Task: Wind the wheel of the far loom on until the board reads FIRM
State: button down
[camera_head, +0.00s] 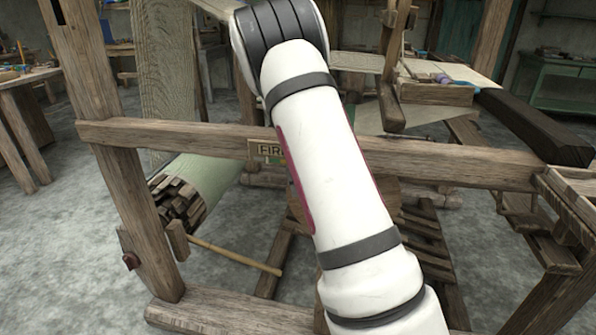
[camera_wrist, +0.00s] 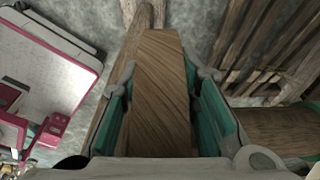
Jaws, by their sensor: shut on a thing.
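The loom's small board (camera_head: 268,151) is on the front rail in the head view. It shows the letters "FIR"; my arm covers its right end. A brown wooden part (camera_head: 299,207) shows on either side of my arm below the rail; it may be the wheel, but most of it is hidden. My gripper (camera_wrist: 162,85) is hidden in the head view. In the wrist view its teal pads are on both sides of a flat wooden bar (camera_wrist: 160,60), and it is shut on that bar. I cannot tell whether the bar belongs to the wheel.
The loom's front rail (camera_head: 450,163) and left post (camera_head: 133,205) surround my arm. A cloth roll (camera_head: 212,183) and a thin stick (camera_head: 235,257) are at the left. A dark beam (camera_head: 533,125) projects at the right. Bare floor (camera_head: 60,240) lies at the left.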

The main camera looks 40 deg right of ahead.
jog(key=shift+f+g+h, duration=0.3)
jog(key=shift+f, duration=0.15)
jog(key=c, duration=1.2)
grip_release()
jog(key=shift+w, duration=0.1)
jog(key=v, duration=1.2)
